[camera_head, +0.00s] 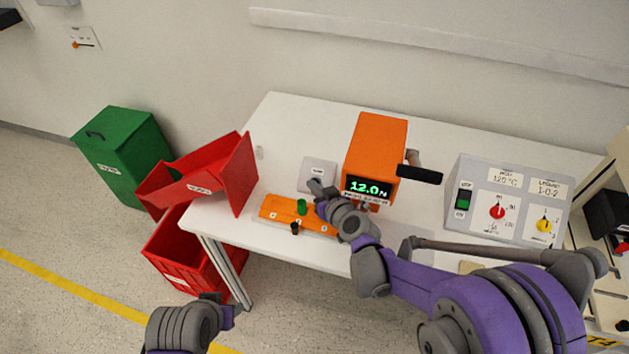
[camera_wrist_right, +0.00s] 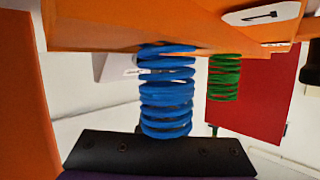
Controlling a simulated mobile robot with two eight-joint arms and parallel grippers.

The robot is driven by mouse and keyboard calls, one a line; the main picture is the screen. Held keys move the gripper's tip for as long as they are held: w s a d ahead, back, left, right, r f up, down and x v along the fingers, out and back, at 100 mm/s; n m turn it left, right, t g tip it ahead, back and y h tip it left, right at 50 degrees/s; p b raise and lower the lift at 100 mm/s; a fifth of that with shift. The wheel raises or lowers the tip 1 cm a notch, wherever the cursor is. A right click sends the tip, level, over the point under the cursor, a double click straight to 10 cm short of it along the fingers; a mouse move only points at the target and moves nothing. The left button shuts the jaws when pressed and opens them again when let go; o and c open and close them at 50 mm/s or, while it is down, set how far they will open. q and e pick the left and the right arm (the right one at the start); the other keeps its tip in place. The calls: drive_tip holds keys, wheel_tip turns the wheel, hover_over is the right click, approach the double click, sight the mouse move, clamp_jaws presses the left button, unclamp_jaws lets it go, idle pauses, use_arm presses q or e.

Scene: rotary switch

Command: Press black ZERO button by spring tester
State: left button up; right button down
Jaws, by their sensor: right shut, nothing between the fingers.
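The spring tester (camera_head: 372,150) is an orange box on the white table, with a green display reading 12.0 N and a black handle on its right side. Left of it lies a small light grey plate (camera_head: 318,168) with a label at its top. My right gripper (camera_head: 316,186) is shut and empty, its tip over the lower part of this plate. It covers the spot where a button could be, so I see no black button. I cannot tell whether it touches. The plate shows partly behind the springs in the right wrist view (camera_wrist_right: 116,67). My left gripper (camera_head: 226,313) is low at left, away from the table.
An orange spring holder (camera_head: 275,212) lies just in front of the plate. Its blue spring (camera_wrist_right: 166,95) and green spring (camera_wrist_right: 224,78) stand close to my right gripper. A red bin (camera_head: 205,180) is at the table's left end. A grey control box (camera_head: 508,205) is at right.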

drive_tip(key=shift+s+a+r, duration=0.15)
drive_tip(key=shift+s+r, duration=0.1)
drive_tip(key=shift+r, duration=0.15)
drive_tip(key=shift+s+a+r+p, duration=0.2)
drive_tip(key=shift+s+r+p, duration=0.35)
drive_tip(key=shift+s+r, duration=0.25)
drive_tip(key=shift+w, duration=0.15)
